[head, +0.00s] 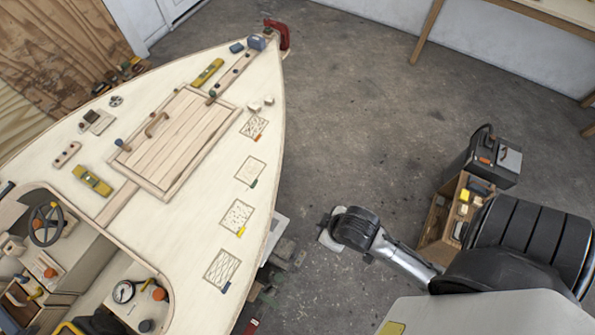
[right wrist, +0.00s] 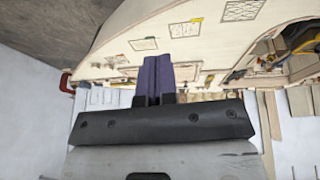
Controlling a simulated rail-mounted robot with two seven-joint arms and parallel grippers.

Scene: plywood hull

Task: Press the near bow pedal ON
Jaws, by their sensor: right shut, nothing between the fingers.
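The plywood hull (head: 215,125) fills the left of the head view, its bow tip pointing up and right. I cannot tell for certain which part is the near bow pedal. Two small blue blocks, one (head: 236,47) and a larger one (head: 257,42), sit on the deck near the bow tip. My right arm reaches in from the right in the head view, over the floor right of the hull. In the right wrist view my right gripper (right wrist: 157,80) is shut and empty, its purple fingers overlapping the hull's edge in the picture. My left gripper is not in view.
A red clamp (head: 283,35) grips the bow tip. Low grey and dark objects (head: 285,255) lie beside the hull. An open wooden box (head: 440,215) and a dark toolbox (head: 487,160) stand at right. Grey floor (head: 345,110) is clear right of the bow.

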